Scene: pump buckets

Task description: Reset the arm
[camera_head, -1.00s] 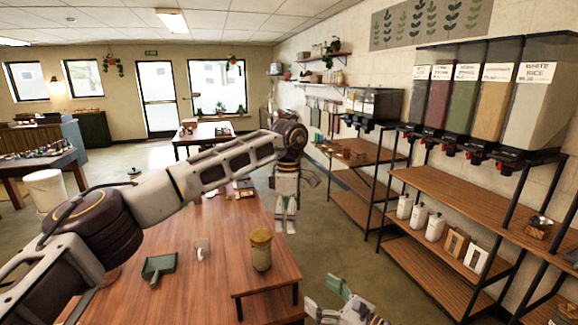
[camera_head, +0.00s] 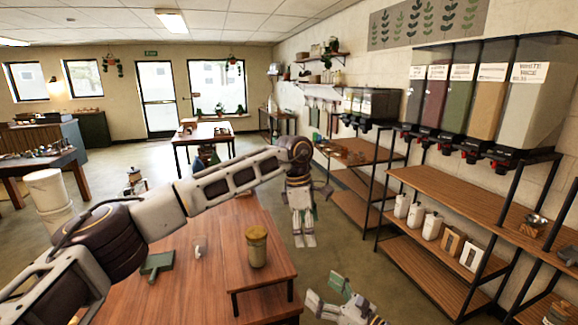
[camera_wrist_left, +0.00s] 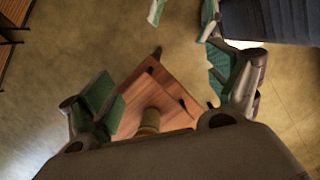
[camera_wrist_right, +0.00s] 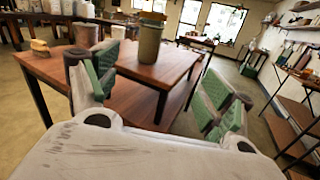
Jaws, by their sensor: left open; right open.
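My left arm crosses the head view from the left. My left gripper (camera_head: 305,232) hangs fingers down over the aisle, right of the wooden table's far part. In the left wrist view its green-padded fingers (camera_wrist_left: 163,75) are apart with nothing between them. My right gripper (camera_head: 325,293) is low in the head view, right of the small raised wooden stand. In the right wrist view its fingers (camera_wrist_right: 158,68) are wide apart and empty. A lidded olive jar (camera_head: 257,248) stands upright on the stand, apart from both grippers; it also shows in the right wrist view (camera_wrist_right: 150,42).
The wooden table (camera_head: 190,292) holds a green scoop-like object (camera_head: 156,264) and a clear cup (camera_head: 200,246). Shelves (camera_head: 470,208) with white bottles and grain dispensers (camera_head: 520,105) line the right wall. Open floor (camera_head: 335,252) lies between table and shelves.

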